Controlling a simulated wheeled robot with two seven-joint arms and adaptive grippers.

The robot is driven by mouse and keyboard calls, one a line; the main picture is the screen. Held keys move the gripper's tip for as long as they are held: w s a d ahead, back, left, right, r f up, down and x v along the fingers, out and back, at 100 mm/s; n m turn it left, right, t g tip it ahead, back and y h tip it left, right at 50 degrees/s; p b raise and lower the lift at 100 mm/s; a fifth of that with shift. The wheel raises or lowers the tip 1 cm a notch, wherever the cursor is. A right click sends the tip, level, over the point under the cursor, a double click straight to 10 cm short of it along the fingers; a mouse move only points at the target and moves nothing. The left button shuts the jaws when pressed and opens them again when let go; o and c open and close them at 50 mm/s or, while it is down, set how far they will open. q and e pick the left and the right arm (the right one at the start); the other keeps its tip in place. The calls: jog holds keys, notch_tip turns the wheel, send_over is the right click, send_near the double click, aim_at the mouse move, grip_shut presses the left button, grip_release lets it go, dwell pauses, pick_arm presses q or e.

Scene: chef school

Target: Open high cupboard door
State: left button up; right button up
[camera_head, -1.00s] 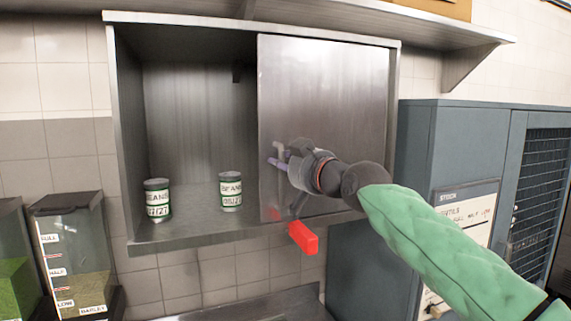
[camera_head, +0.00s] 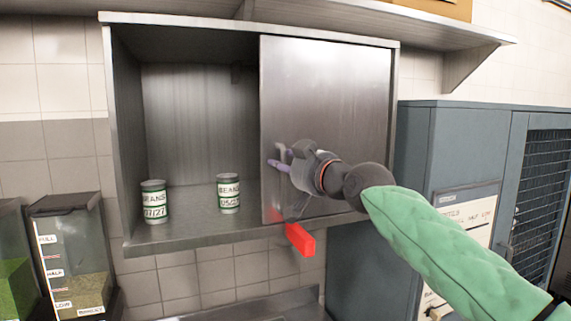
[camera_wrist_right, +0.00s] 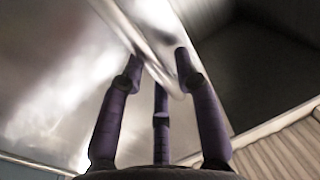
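The high steel cupboard (camera_head: 190,237) hangs on the tiled wall. Its left half is uncovered, and its flat steel door (camera_head: 325,95) covers the right half. A small handle (camera_head: 280,149) sits near the door's left edge. My right gripper (camera_head: 279,158) is at this handle. In the right wrist view, the purple fingers of my right gripper (camera_wrist_right: 160,65) lie on both sides of a shiny metal bar or edge (camera_wrist_right: 158,40). Their tips lean inward, but I cannot tell whether they press on it. My left gripper is not in view.
Two bean cans, a left one (camera_head: 154,202) and a right one (camera_head: 228,193), stand on the cupboard floor. A red block-like part (camera_head: 300,240) shows below the door. A shelf bracket (camera_head: 466,65) and blue-grey cabinet (camera_head: 455,150) are at right, a grain dispenser (camera_head: 72,250) at lower left.

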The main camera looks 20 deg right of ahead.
jog(key=v, duration=1.1)
jog(key=shift+s, duration=0.4)
jog(key=shift+d, duration=0.15)
